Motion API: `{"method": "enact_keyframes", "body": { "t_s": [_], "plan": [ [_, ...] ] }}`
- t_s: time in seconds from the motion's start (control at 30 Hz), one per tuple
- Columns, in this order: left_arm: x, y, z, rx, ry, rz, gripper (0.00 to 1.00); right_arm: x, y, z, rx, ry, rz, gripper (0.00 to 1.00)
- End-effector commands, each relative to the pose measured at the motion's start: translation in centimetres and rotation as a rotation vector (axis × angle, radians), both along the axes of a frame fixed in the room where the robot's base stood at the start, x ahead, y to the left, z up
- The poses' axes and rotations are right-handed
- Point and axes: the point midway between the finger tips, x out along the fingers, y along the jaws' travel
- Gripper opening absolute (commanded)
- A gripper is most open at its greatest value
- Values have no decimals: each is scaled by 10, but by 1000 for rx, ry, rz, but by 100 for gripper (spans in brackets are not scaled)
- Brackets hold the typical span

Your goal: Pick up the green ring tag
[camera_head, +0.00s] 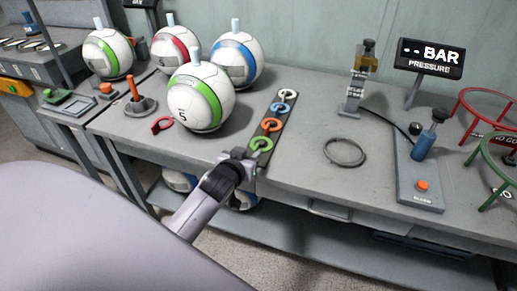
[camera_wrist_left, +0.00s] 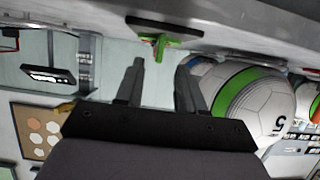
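The green ring tag (camera_head: 261,145) lies at the near end of a dark strip (camera_head: 270,125) by the bench's front edge. In the left wrist view the green tag (camera_wrist_left: 160,41) shows nearly edge-on, beyond the fingertips and roughly in line with the gap between them. My left gripper (camera_head: 246,160) is just in front and left of the tag in the head view. In the left wrist view its two fingers (camera_wrist_left: 160,65) are apart with nothing between them. My right gripper is in neither view.
Orange (camera_head: 272,125), blue (camera_head: 280,109) and white (camera_head: 287,95) tags lie farther along the strip. A ball with a green band (camera_head: 185,103) stands left of it. A red tag (camera_head: 162,125) lies apart. A grey ring (camera_head: 345,152) lies right, with clear bench between.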

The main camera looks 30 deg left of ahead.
Motion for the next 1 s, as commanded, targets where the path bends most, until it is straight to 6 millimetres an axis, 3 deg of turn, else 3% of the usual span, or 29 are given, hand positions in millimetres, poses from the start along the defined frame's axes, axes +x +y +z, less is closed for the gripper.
{"method": "enact_keyframes", "body": {
  "t_s": [0.33, 0.73, 0.83, 0.87, 1.0],
  "plan": [
    [37, 6, -14, 1, 0, -1, 38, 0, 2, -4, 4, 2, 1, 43],
    [44, 8, -17, 0, 1, -2, 38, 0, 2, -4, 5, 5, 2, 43],
    [44, 8, -17, 0, 1, -2, 6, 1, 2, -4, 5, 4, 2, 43],
    [44, 8, -17, 0, 1, -2, 0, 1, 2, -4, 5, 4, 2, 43],
    [44, 8, -17, 0, 1, -2, 0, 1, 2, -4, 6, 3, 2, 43]
  ]
}}
